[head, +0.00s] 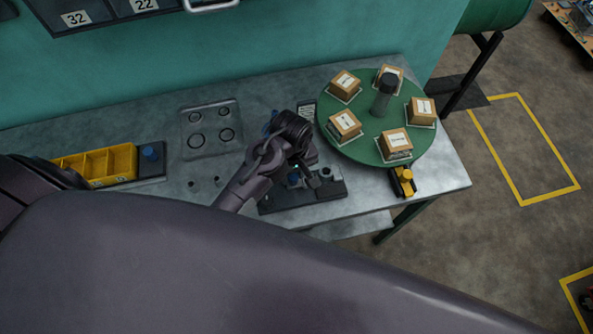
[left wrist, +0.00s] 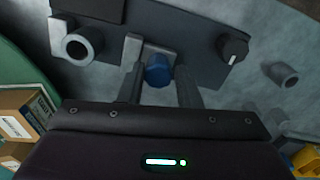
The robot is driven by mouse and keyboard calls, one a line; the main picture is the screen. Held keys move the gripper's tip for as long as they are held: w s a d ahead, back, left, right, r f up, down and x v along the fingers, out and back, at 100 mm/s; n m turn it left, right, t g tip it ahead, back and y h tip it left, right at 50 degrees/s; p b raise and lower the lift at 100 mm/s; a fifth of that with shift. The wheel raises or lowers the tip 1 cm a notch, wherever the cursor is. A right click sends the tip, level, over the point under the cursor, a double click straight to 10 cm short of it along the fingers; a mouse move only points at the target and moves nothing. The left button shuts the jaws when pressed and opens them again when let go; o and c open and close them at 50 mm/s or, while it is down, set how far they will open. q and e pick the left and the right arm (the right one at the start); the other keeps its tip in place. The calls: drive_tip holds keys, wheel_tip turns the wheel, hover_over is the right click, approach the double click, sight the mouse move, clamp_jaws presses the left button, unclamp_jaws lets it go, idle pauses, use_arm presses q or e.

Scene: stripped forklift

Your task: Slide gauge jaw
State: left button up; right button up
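The gauge (head: 334,190) is a dark flat base on the metal bench with small upright parts on it. In the left wrist view the gauge base (left wrist: 197,62) carries a grey hollow ring (left wrist: 78,47), a black knob (left wrist: 232,47) and a blue round-ended jaw piece (left wrist: 158,70). My left gripper (head: 308,178) is over the gauge, pointing down. In the left wrist view my left gripper (left wrist: 160,84) has its fingers apart, one on each side of the blue piece. I cannot tell whether either finger touches it. My right gripper is not in view.
A green round turntable (head: 370,150) with several boxes and a dark central post stands right of the gauge. A small yellow item (head: 404,180) sits near the bench edge. A yellow bin (head: 105,165) is at the left. A grey plate with rings (head: 212,128) lies on the bench.

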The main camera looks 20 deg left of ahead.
sight(291, 176)
use_arm(q)
drive_tip(key=o, duration=0.4)
drive_tip(key=shift+s+a, duration=0.15)
drive_tip(key=shift+a, duration=0.1)
drive_tip(key=shift+c, duration=0.2)
drive_tip(key=shift+d, duration=0.1)
drive_tip(key=shift+r, duration=0.35)
wheel_tip(291, 176, up, 7)
drive_tip(key=shift+r+b, duration=0.1)
drive_tip(key=shift+b, duration=0.95)
